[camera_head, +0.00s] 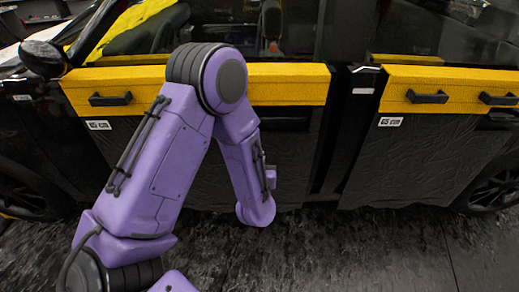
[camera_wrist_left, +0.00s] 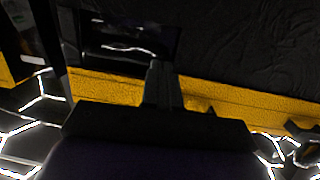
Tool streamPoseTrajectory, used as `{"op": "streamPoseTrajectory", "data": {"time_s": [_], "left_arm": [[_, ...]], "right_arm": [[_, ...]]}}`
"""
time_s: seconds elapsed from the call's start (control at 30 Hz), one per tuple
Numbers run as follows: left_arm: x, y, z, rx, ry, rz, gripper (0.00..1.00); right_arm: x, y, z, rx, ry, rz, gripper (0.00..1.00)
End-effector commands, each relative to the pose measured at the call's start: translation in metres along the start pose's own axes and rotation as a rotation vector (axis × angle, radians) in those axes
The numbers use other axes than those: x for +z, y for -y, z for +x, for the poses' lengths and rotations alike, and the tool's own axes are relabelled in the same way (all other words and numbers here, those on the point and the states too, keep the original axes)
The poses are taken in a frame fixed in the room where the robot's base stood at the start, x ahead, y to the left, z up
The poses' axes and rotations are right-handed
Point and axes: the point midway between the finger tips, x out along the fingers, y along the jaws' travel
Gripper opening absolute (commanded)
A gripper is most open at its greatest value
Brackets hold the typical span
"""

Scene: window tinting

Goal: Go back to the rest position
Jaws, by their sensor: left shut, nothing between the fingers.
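My left arm, purple with dark joints, rises from the lower left in the head view, bends at a dark elbow in front of the car's front door (camera_head: 225,185), and reaches down again. Its gripper cannot be made out there. In the left wrist view my left gripper's dark fingers (camera_wrist_left: 163,84) are together with nothing between them. They show in front of the yellow strip (camera_wrist_left: 105,86) and dark door covering (camera_wrist_left: 240,45); whether they touch it cannot be told. My right arm and gripper are in neither view.
Yellow padded strips (camera_head: 355,86) with black handles run along the door tops below the windows (camera_head: 340,25). Black sheets (camera_head: 420,160) hang below, with white labels. A side mirror (camera_head: 42,58) juts out at left. Dark floor (camera_head: 350,245) in front is clear at right.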

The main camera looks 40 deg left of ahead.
Motion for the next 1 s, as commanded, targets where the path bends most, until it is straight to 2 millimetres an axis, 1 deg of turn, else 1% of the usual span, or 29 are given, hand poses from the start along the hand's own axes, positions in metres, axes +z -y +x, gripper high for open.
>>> {"op": "streamPoseTrajectory", "data": {"time_s": [0.03, 0.1, 0.23, 0.37, 0.57, 0.63, 0.67, 0.7, 0.77, 0.8, 0.87, 0.9, 0.97, 1.0], "left_arm": [[0.002, -0.005, -0.013, 0.009, -0.001, 0.002, 0.0], [0.002, -0.008, -0.028, 0.012, -0.001, 0.003, 0.0], [0.001, -0.01, -0.046, 0.013, -0.001, 0.002, 0.0], [0.001, -0.009, -0.053, 0.009, 0.0, 0.002, 0.0], [0.001, -0.009, -0.053, 0.009, 0.002, -0.015, 0.0], [0.009, -0.015, -0.054, 0.044, 0.045, -0.069, 0.0], [0.017, -0.02, -0.055, 0.074, 0.087, -0.1, 0.0], [0.034, -0.023, -0.058, 0.111, 0.171, -0.137, 0.0], [0.085, -0.013, -0.073, 0.132, 0.361, -0.152, 0.0], [0.118, -0.001, -0.088, 0.126, 0.48, -0.147, 0.0], [0.161, 0.022, -0.113, 0.096, 0.643, -0.128, 0.0], [0.186, 0.039, -0.132, 0.071, 0.737, -0.107, 0.0], [0.215, 0.065, -0.159, 0.032, 0.856, -0.067, 0.0], [0.23, 0.081, -0.175, 0.008, 0.917, -0.036, 0.0]], "right_arm": [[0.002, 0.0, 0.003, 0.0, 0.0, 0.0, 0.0], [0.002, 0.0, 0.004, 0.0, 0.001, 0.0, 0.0], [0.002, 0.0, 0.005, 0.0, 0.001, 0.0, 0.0], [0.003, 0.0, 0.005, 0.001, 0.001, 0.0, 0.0], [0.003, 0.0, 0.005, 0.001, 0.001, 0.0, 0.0], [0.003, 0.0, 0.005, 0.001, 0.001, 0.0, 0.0], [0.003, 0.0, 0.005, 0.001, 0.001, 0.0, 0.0], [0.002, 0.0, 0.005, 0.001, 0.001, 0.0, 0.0], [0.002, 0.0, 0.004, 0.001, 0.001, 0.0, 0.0], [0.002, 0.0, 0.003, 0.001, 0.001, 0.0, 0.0], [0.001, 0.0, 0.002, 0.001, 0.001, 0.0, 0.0], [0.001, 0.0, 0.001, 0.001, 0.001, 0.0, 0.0], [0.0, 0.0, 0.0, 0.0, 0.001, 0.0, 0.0], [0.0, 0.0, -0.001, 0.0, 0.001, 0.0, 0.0]]}}
